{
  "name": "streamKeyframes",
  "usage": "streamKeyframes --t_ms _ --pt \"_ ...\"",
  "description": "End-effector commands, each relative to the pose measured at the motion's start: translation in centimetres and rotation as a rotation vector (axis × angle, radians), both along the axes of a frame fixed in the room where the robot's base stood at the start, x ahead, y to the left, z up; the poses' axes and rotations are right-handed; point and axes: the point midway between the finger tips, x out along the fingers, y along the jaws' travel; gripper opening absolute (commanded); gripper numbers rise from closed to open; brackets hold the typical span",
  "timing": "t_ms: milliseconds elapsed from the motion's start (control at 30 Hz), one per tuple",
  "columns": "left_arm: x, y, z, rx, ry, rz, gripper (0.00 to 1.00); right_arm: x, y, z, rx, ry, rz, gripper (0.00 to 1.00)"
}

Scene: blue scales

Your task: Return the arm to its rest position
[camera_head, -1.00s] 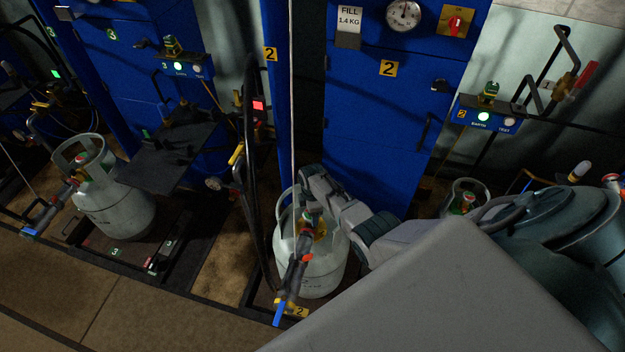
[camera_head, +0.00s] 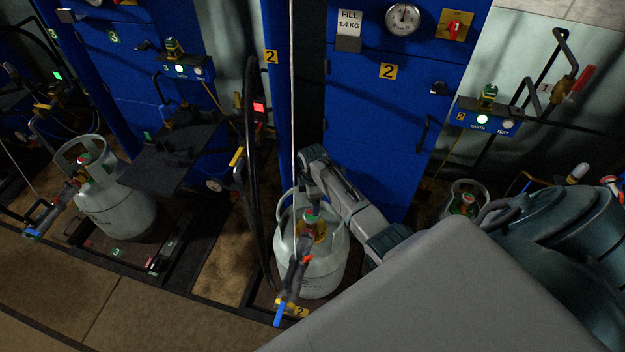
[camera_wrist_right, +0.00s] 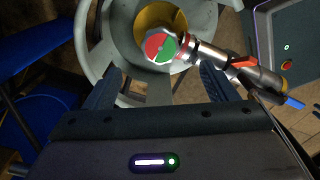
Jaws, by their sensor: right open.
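My right arm (camera_head: 350,205) reaches in over the gas cylinder (camera_head: 325,260) at station 2. In the right wrist view my right gripper (camera_wrist_right: 158,82) is open, its two fingers wide apart with nothing between them. The cylinder's red-and-green valve knob (camera_wrist_right: 161,47) lies beyond the fingertips, inside the grey collar (camera_wrist_right: 95,70). A filling head with an orange lever (camera_wrist_right: 245,62) and blue end is joined to the valve. In the head view the knob (camera_head: 309,217) shows clear of the arm. My left gripper is not in view.
The blue cabinet (camera_head: 375,130) of station 2 stands behind the cylinder, with a black hose (camera_head: 250,150) to the left. Another cylinder (camera_head: 115,205) with a filling head stands at station 3. A smaller-looking cylinder (camera_head: 466,197) sits at the right.

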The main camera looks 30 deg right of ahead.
Motion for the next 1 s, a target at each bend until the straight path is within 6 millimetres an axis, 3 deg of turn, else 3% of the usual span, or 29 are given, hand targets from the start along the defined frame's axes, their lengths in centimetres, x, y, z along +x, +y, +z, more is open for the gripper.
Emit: streamKeyframes --t_ms 200,767,867,1000 --pt "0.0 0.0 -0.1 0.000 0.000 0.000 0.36 0.0 0.0 1.7 0.000 0.000 0.000 0.79" --pt "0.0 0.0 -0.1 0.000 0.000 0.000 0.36 0.0 0.0 1.9 0.000 0.000 -0.001 0.79" --pt "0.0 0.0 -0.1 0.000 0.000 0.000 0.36 -0.8 0.3 1.7 -0.004 -0.005 -0.019 0.79" --pt "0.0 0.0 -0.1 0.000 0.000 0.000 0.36 -3.9 1.5 1.6 -0.019 -0.034 -0.114 0.79"
